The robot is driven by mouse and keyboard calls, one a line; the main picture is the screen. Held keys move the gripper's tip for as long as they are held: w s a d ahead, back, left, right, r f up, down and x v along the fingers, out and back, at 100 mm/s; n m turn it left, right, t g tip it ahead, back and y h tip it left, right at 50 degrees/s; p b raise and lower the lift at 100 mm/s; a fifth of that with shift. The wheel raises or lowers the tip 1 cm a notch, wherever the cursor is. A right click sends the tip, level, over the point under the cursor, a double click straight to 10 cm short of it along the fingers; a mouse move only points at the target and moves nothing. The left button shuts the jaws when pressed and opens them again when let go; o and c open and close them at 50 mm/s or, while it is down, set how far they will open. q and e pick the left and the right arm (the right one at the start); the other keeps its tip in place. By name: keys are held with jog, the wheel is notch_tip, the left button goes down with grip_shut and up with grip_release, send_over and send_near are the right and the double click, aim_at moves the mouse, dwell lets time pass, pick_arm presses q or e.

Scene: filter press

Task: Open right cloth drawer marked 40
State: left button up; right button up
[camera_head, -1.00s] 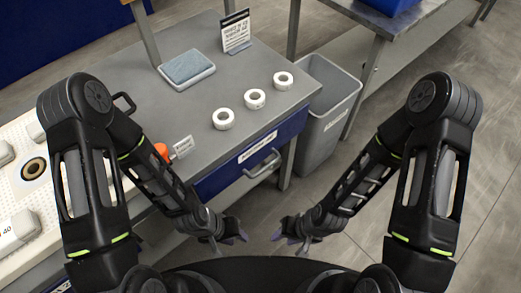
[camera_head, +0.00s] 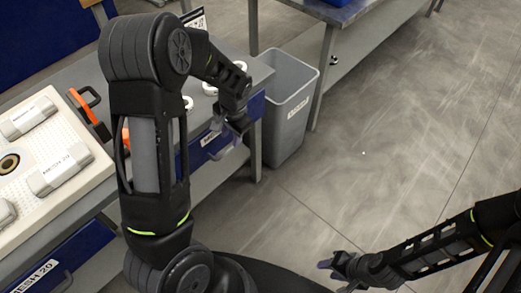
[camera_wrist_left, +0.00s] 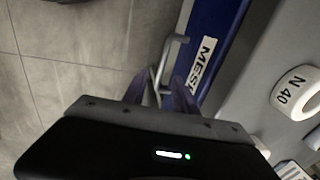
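The right cloth drawer's blue front (camera_head: 196,153) is partly hidden behind my left arm in the head view. In the left wrist view the blue front (camera_wrist_left: 215,35) carries a white label reading "MESH"; its number is cut off. The drawer looks shut. Its grey bar handle (camera_wrist_left: 173,50) stands out from the front. My left gripper (camera_head: 232,138) is at the handle; in the left wrist view its purple fingers (camera_wrist_left: 157,88) are apart with the handle between them. I cannot tell whether they touch it. My right gripper (camera_head: 335,273) is open and empty over the floor.
A grey bin (camera_head: 288,110) stands right of the drawer bench. A white tray (camera_head: 95,160) with mesh blocks lies at left, above a drawer labelled "MESH 20" (camera_head: 38,274). White rolls, one marked "N 40" (camera_wrist_left: 290,95), sit on the bench top. Floor at right is clear.

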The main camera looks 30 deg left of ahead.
aim_at(229, 148)
pick_arm(q)
jog(key=shift+w+a+r, duration=0.15)
jog(key=shift+w+r, duration=0.05)
jog(key=shift+r, duration=0.1)
jog(key=shift+f, duration=0.1)
jog(key=f, duration=0.2)
jog(key=a+f, duration=0.1)
jog(key=f, duration=0.4)
jog(key=shift+w+a+f, duration=0.15)
jog(key=shift+a+f, duration=0.05)
jog(key=shift+f, duration=0.1)
jog(key=shift+c, duration=0.5)
grip_shut()
dwell(0.7)
